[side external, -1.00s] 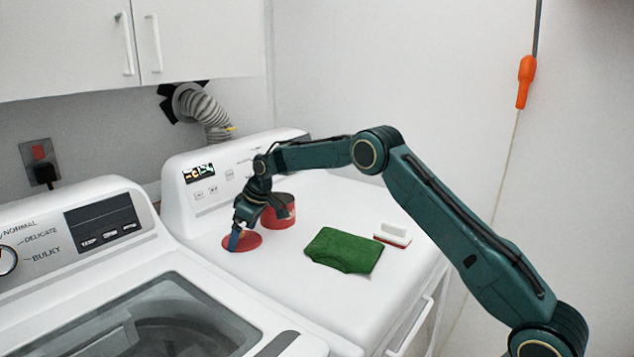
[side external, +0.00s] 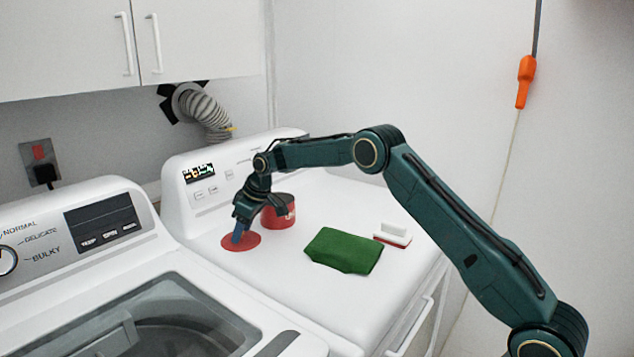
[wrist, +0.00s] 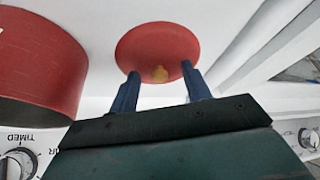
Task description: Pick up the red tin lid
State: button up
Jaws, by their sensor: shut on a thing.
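The red tin lid (side external: 252,241) is a flat round disc at the left edge of the white dryer top, and I cannot make out any gap beneath it. The finger contact is hard to see.
A red tin (side external: 279,212) stands just behind and right of the lid, close to my gripper. A green cloth (side external: 343,250) and a white-and-red brush (side external: 393,234) lie to the right. The washer (side external: 150,290) is at the left, past a gap.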

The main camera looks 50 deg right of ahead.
aim_at(245, 237)
jog(key=shift+s+f, duration=0.3)
jog(key=shift+f, duration=0.4)
jog(key=shift+r, duration=0.1)
grip_shut()
notch_tip(245, 237, up, 10)
jog(key=shift+w+r, duration=0.2)
jog(key=shift+r, duration=0.05)
jog(key=shift+d, duration=0.1)
jog(key=d+r+m+h, duration=0.1)
jog(key=d+r+m, duration=0.1)
jog(key=d, duration=0.4)
jog(key=d+r+m+h, duration=0.1)
jog(key=d+r+m, duration=0.2)
jog(key=d, duration=0.4)
jog(key=shift+s+r+m, duration=0.15)
jog(key=shift+s+m, duration=0.05)
jog(key=shift+m, duration=0.5)
